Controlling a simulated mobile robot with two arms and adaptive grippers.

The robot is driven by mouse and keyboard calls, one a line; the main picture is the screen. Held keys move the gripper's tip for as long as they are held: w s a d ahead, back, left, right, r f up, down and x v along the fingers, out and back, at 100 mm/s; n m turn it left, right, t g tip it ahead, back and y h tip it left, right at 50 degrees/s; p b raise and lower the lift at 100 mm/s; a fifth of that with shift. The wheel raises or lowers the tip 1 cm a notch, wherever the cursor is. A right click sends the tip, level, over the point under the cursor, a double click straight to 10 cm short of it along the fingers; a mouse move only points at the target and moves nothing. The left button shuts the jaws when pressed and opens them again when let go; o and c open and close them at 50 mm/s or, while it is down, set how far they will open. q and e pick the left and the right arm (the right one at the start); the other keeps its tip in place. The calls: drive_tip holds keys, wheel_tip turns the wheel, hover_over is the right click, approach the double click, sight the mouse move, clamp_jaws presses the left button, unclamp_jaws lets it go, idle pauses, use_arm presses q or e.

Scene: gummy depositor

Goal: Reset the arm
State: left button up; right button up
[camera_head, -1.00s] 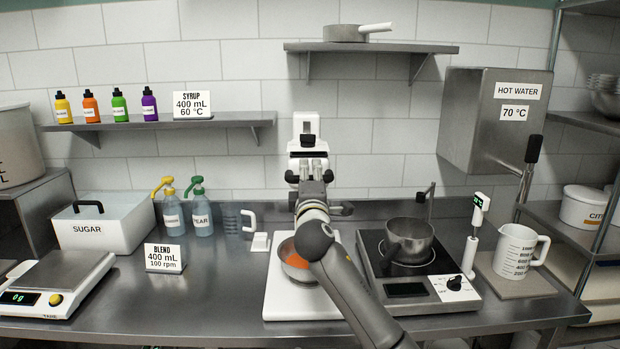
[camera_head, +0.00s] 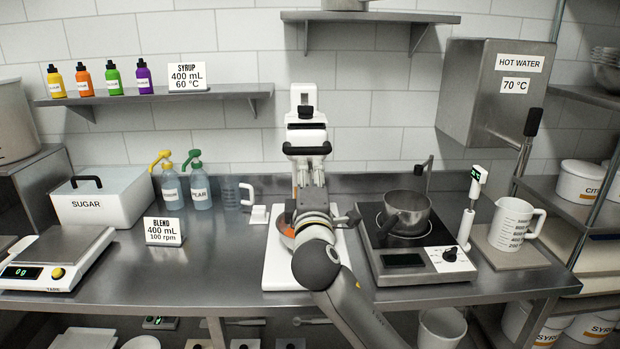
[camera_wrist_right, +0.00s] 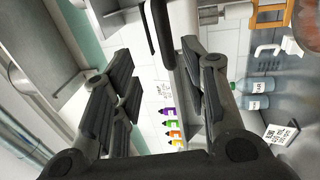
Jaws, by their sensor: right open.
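My right arm comes in from the bottom in the head view. Its gripper (camera_head: 311,172) points toward the back wall, in front of the white stand mixer (camera_head: 307,112). In the right wrist view the fingers (camera_wrist_right: 160,75) are spread wide apart with nothing between them. A metal bowl with orange contents, on the mixer's white base (camera_head: 280,268), is partly hidden behind my arm. My left gripper is in neither view.
The hob with a pot (camera_head: 404,212) stands close right of my arm, with a measuring jug (camera_head: 513,224) further right. The BLEND sign (camera_head: 164,231), pump bottles and sugar box (camera_head: 98,205) are left. Bare counter lies between the sign and mixer base.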

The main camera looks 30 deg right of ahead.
drive_tip(key=shift+s+f, duration=0.1)
drive_tip(key=shift+f, duration=0.05)
idle(0.4)
